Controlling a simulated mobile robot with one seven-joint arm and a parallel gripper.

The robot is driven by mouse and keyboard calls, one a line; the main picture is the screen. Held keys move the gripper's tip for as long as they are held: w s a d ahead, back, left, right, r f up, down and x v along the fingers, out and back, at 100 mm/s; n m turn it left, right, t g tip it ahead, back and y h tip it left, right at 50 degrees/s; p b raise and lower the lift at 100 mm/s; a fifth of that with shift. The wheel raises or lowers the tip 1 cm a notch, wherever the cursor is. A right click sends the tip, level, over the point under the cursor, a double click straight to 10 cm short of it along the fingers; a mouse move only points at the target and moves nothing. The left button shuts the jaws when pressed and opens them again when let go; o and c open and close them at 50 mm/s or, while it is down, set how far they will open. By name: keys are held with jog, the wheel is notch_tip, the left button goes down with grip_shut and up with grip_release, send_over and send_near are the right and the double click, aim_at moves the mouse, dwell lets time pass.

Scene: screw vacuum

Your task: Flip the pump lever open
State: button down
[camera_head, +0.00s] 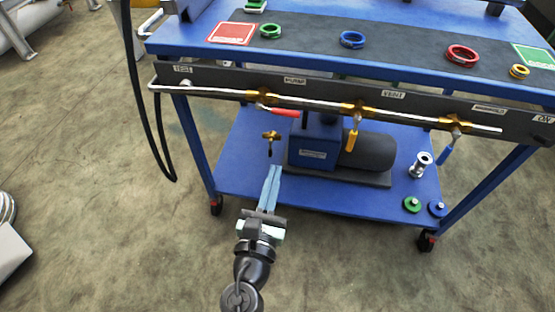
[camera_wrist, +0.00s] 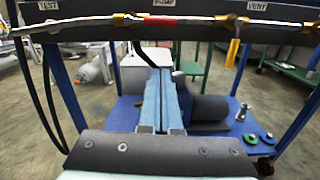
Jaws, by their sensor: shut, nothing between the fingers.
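The red lever (camera_head: 280,111) sits on the pipe (camera_head: 205,92) under the PUMP label (camera_head: 294,80). It lies nearly along the pipe, to the right of its brass valve (camera_head: 260,97). In the wrist view the red lever (camera_wrist: 162,20) shows at the top, above my fingers. My gripper (camera_head: 273,170) is shut and empty, with its long blue-grey fingers together. In the head view it appears below the red lever, clear of it. In the wrist view the closed fingers (camera_wrist: 159,72) point ahead, below the pipe.
A yellow lever (camera_head: 352,139) and a blue lever (camera_head: 445,150) hang from the pipe further right. A brass fitting (camera_head: 270,136) shows just above my fingertips. The pump (camera_head: 365,152) stands on the lower blue shelf (camera_head: 240,152). Black hoses (camera_head: 160,140) hang at left.

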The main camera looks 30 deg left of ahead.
jog(key=shift+v, duration=0.85)
jog(key=shift+r, duration=0.1)
